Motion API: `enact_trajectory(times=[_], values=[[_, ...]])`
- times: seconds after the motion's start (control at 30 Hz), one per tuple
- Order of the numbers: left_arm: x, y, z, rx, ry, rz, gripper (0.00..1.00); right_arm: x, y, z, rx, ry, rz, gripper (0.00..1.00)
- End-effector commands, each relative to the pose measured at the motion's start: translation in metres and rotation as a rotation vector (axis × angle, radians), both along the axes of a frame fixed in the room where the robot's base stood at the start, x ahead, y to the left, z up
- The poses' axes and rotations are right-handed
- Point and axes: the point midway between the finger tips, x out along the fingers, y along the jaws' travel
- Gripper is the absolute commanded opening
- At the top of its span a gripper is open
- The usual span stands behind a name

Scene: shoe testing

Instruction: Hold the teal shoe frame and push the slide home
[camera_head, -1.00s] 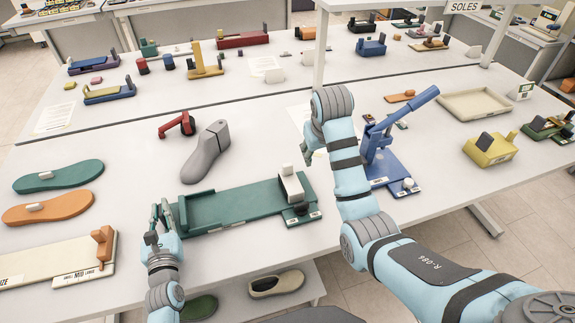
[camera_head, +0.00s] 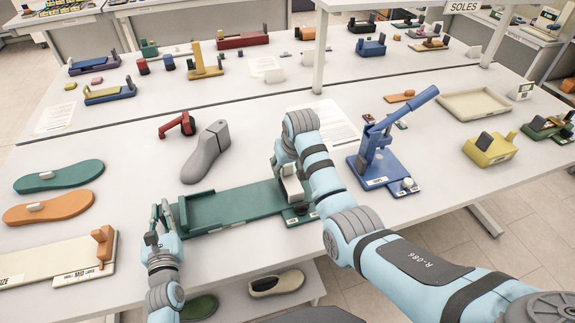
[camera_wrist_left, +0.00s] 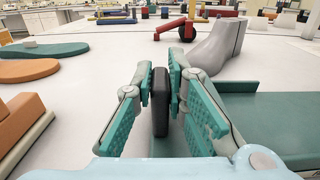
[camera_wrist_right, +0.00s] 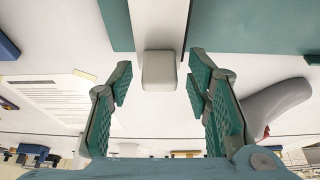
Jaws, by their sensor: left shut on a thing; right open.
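The teal shoe frame (camera_head: 235,205) lies flat on the table; it also shows in the left wrist view (camera_wrist_left: 280,120). The white slide (camera_head: 293,187) sits at its right end, partly hidden by my right arm. In the right wrist view the slide's pale end (camera_wrist_right: 160,70) lies in the gap between the fingers. My left gripper (camera_head: 163,217) is at the frame's left end, shut on a dark upright tab (camera_wrist_left: 161,100). My right gripper (camera_head: 280,160) is open at the slide's far end, with fingers to both sides (camera_wrist_right: 160,88); contact is not clear.
A grey shoe last (camera_head: 207,152) and a red clamp-like tool (camera_head: 178,125) stand behind the frame. A blue lever press (camera_head: 380,150) is right of my right arm. Green (camera_head: 60,176) and orange (camera_head: 50,207) soles lie left. A paper sheet (camera_head: 335,122) lies behind.

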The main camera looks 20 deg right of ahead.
Motion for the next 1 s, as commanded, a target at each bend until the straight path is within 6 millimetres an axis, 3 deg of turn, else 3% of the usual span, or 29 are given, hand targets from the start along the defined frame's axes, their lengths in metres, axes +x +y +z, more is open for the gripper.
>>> enact_trajectory(times=[0.03, 0.3, 0.57, 0.83, 1.0], values=[[-0.001, 0.0, -0.002, 0.001, 0.006, -0.001, 0.0, 0.0, 0.0, 0.0, 0.0, 0.0, 0.0, 0.43], [-0.001, 0.0, -0.002, 0.001, 0.005, -0.001, 0.0, 0.0, 0.0, 0.0, 0.0, 0.001, 0.0, 0.0], [0.0, 0.0, -0.002, 0.001, 0.005, -0.001, 0.0, 0.0, 0.002, 0.0, 0.0, 0.001, 0.001, 0.0], [0.0, -0.001, -0.002, 0.0, 0.005, -0.001, 0.0, -0.001, 0.049, 0.0, 0.003, 0.002, 0.005, 0.0], [0.0, -0.001, -0.002, 0.0, 0.005, -0.001, 0.0, -0.002, 0.062, 0.0, 0.002, 0.001, 0.004, 0.0]])
